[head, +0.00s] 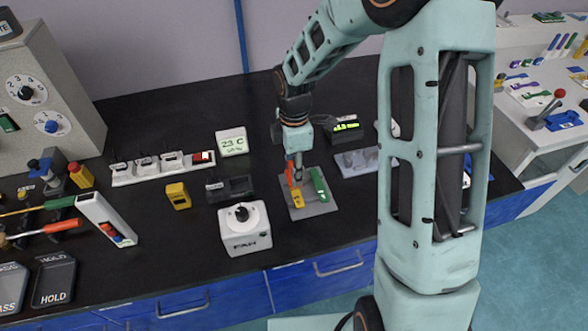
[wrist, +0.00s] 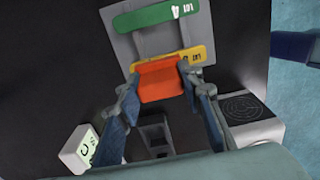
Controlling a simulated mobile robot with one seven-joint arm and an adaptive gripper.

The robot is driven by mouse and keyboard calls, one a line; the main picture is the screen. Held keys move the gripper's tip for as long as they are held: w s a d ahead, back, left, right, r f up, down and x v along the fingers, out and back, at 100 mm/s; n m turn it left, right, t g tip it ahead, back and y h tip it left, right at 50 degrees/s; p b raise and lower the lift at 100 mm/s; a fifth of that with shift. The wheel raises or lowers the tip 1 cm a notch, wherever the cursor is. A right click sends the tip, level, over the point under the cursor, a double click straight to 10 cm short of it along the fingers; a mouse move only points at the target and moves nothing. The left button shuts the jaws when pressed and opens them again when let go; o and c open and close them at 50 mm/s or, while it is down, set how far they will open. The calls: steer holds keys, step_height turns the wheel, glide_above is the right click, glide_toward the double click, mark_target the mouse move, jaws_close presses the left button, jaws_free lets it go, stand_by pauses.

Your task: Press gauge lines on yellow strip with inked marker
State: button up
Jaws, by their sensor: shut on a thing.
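My gripper (head: 294,168) is shut on an orange-red marker (wrist: 160,82); the marker also shows in the head view (head: 290,174). The marker is over the near edge of the yellow strip (wrist: 200,55); I cannot tell whether it touches. The yellow strip shows in the head view (head: 297,198), lying on a grey plate (head: 311,210). A green strip (head: 320,184) lies beside it on the same plate and shows at the top of the wrist view (wrist: 155,17). The marker hides part of the yellow strip in the wrist view.
A dark block holder (head: 230,188) is left of the plate, with a white dial device (head: 245,228) in front. A yellow block (head: 178,196) stands farther left. A 23 C display (head: 232,142) is behind. Bare black bench (head: 180,240) lies front left.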

steer(key=shift+r+p, duration=1.8)
steer(key=shift+r, duration=0.75)
